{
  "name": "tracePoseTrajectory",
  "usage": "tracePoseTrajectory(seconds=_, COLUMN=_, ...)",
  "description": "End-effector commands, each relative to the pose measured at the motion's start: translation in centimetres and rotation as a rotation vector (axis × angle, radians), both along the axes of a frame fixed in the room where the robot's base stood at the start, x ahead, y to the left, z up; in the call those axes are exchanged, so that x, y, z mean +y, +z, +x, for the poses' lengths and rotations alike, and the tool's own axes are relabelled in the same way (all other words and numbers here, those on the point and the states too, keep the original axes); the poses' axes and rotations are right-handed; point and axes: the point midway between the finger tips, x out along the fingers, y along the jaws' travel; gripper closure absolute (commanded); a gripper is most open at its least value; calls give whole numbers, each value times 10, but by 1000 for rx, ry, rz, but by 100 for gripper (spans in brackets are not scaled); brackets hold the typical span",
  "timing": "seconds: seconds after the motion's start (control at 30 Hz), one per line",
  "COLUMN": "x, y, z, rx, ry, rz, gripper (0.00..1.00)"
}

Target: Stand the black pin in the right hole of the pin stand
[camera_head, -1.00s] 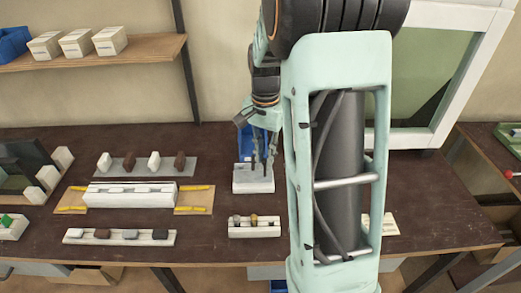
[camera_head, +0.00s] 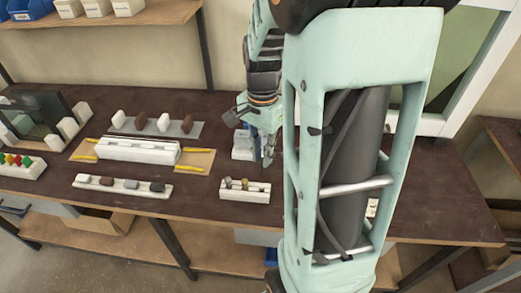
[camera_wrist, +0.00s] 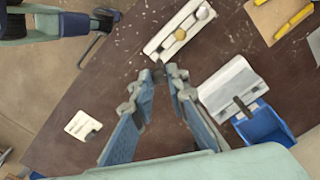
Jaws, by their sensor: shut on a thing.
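The white pin stand (camera_head: 245,190) is at the front of the bench, with a greyish pin at its left and a brass pin near its middle. In the wrist view the stand (camera_wrist: 166,44) lies just beyond my fingertips, showing both pin tops. My gripper (camera_wrist: 170,72) is shut on a small dark thing, apparently the black pin (camera_wrist: 159,72), mostly hidden by the fingers. It is close to the stand's right end; whether the pin touches the stand or its hole I cannot tell. In the head view my gripper (camera_head: 266,150) is behind and right of the stand.
A pale block (camera_wrist: 226,84) and a blue bin (camera_wrist: 264,126) stand near my gripper. A strip with several small pieces (camera_head: 122,186) and a white rail fixture (camera_head: 137,150) lie left of the stand. A small white plate (camera_wrist: 83,125) lies on the other side.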

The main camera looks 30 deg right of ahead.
Motion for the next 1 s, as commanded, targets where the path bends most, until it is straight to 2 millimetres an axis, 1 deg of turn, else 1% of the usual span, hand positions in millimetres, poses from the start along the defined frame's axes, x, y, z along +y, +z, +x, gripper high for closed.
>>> tracePoseTrajectory(seconds=0.27, x=0, y=-16, z=0, rx=0, ry=0, rz=0, gripper=100)
tracePoseTrajectory(seconds=0.7, x=0, y=-57, z=0, rx=1, ry=1, rz=0, gripper=100)
tracePoseTrajectory(seconds=0.83, x=0, y=-63, z=0, rx=0, ry=1, rz=0, gripper=100)
tracePoseTrajectory(seconds=1.0, x=0, y=-64, z=0, rx=0, ry=1, rz=0, gripper=100)
